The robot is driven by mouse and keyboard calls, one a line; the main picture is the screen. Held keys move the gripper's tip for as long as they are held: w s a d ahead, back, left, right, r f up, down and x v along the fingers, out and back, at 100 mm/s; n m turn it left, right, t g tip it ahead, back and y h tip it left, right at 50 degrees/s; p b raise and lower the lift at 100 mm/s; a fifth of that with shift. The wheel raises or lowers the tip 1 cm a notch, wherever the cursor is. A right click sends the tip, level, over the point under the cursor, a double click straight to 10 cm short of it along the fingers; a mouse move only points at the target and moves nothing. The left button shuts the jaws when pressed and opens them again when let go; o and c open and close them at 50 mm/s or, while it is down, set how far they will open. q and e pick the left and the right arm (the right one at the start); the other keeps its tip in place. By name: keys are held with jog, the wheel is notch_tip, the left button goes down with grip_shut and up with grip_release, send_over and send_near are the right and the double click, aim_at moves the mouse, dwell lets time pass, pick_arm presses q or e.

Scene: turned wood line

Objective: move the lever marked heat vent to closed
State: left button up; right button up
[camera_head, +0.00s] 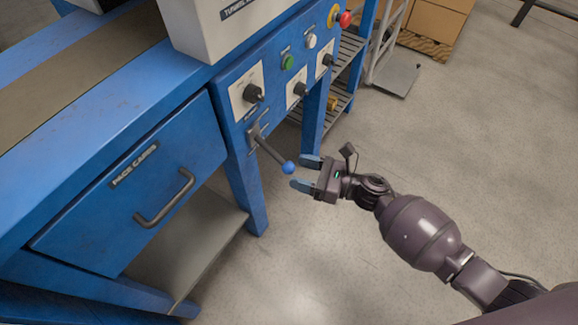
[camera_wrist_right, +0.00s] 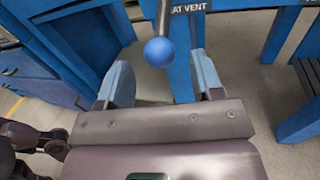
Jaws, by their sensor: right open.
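The heat vent lever (camera_head: 269,150) is a dark rod with a blue ball knob (camera_head: 288,167), mounted on the blue panel and slanting down to the right in the head view. In the right wrist view the blue knob (camera_wrist_right: 159,52) shows near the top middle, below part of a label reading "AT VENT" (camera_wrist_right: 188,7). My right gripper (camera_head: 305,172) is open, its two blue-grey fingers pointing at the knob. The knob is at or just beyond the fingertips, roughly midway between them; I cannot tell whether anything touches. My left gripper is not in view.
The blue panel (camera_head: 270,72) also carries black knobs, a green button (camera_head: 287,62), a white button (camera_head: 311,41) and a red button (camera_head: 345,19). A drawer (camera_head: 130,185) with a grey handle (camera_head: 166,200) is left of the lever. The floor (camera_head: 450,150) to the right is clear.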

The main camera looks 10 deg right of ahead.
aim_at(289, 168)
jog(key=shift+x, duration=1.7)
grip_shut()
